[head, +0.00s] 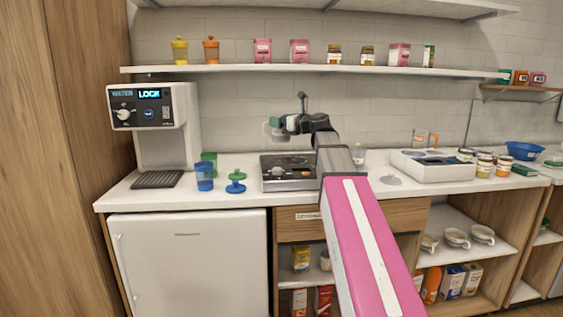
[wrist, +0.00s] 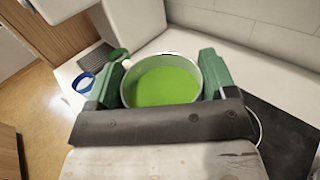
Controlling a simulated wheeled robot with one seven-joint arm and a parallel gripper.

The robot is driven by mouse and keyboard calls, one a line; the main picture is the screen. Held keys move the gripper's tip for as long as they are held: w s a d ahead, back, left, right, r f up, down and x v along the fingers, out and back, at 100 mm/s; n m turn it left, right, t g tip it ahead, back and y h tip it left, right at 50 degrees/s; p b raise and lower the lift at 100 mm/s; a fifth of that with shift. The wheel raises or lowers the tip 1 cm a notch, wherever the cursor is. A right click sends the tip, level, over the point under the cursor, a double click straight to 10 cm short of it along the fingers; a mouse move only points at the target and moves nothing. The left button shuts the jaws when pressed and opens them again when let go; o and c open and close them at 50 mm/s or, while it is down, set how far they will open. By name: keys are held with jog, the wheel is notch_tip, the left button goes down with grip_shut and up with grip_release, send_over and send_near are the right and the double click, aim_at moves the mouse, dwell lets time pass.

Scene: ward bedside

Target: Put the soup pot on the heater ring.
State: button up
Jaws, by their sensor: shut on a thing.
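The soup pot (wrist: 163,88) is a pale metal pot holding bright green soup. In the wrist view it sits between the green fingers of my gripper (wrist: 160,85), which is shut on it. The pot looks upright. In the head view my gripper (head: 274,127) is raised above the back of the counter, left of my arm's end, and the pot is small and partly hidden there. The heater (head: 290,182) is a steel-fronted unit with a dark top below my gripper. Its dark top also shows at the lower right of the wrist view (wrist: 290,140). The ring itself is hard to make out.
A blue cup (head: 205,178), a green cup (head: 210,160) and a blue-green stand (head: 236,182) are left of the heater. A water dispenser (head: 155,125) stands further left. A white tray unit (head: 440,168) is on the right. A shelf (head: 320,69) runs above.

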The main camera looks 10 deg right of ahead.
jog(key=shift+w+d+f, duration=1.05)
jog(key=shift+w+f, duration=0.6)
jog(key=shift+f, duration=0.15)
jog(key=shift+w+d+f, duration=1.1)
jog(key=shift+w+f, duration=0.6)
jog(key=shift+f, duration=0.15)
jog(key=shift+w+d+f, duration=1.05)
jog(key=shift+w+f, duration=0.6)
jog(key=shift+f, duration=0.15)
jog(key=o, duration=1.1)
jog(key=shift+f, duration=0.1)
jog(key=shift+s, duration=0.1)
jog(key=v, duration=1.2)
jog(key=shift+r, duration=0.2)
